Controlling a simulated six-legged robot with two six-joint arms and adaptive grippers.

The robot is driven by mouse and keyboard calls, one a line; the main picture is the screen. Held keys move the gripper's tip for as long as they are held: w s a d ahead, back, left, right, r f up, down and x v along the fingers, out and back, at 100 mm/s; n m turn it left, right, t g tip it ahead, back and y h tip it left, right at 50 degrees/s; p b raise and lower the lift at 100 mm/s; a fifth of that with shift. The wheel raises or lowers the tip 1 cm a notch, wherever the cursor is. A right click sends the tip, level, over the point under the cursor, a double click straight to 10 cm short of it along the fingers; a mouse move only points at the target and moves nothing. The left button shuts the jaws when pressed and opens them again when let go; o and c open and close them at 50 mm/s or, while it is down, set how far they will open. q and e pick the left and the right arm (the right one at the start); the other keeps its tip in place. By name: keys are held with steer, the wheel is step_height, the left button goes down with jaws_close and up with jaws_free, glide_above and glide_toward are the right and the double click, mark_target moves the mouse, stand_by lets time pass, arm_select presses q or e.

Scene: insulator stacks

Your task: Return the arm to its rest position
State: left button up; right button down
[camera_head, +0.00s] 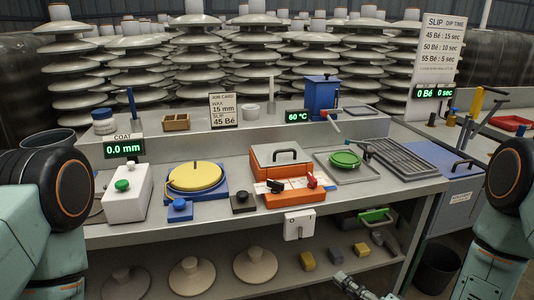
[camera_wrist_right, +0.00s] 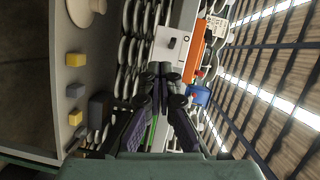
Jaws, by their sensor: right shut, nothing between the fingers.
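My right gripper (camera_head: 342,277) shows at the bottom edge of the head view, right of centre, below and in front of the lower shelf. In the right wrist view its dark fingers (camera_wrist_right: 160,72) come together at the tips, shut with nothing between them. The gripper is apart from everything on the bench. My right arm's upper part stands at the right edge of the head view. My left arm's upper part is at the left edge; its gripper is out of view.
The grey workbench (camera_head: 400,192) holds an orange box (camera_head: 295,197), a yellow-topped turntable (camera_head: 194,178), a white box (camera_head: 127,195) and a green disc (camera_head: 345,159). The lower shelf (camera_head: 225,272) holds pale discs and small blocks. A dark bin (camera_head: 437,268) stands right. Insulator stacks fill the back.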

steer(key=s+d+f+n+g+h, duration=0.2)
steer(key=s+f+n+g+h, duration=0.35)
steer(key=s+f+g, duration=0.55)
steer(key=s+f+n+g+h, duration=0.1)
steer(key=s+f+n+g, duration=0.1)
steer(key=s, duration=0.6)
steer(key=s+d+f+n+g+h, duration=0.1)
steer(key=s+f+n+h, duration=0.1)
steer(key=s, duration=0.6)
steer(key=shift+s+d+f+g, duration=0.2)
steer(key=shift+s+f+g, duration=0.1)
steer(key=shift+s+g, duration=0.1)
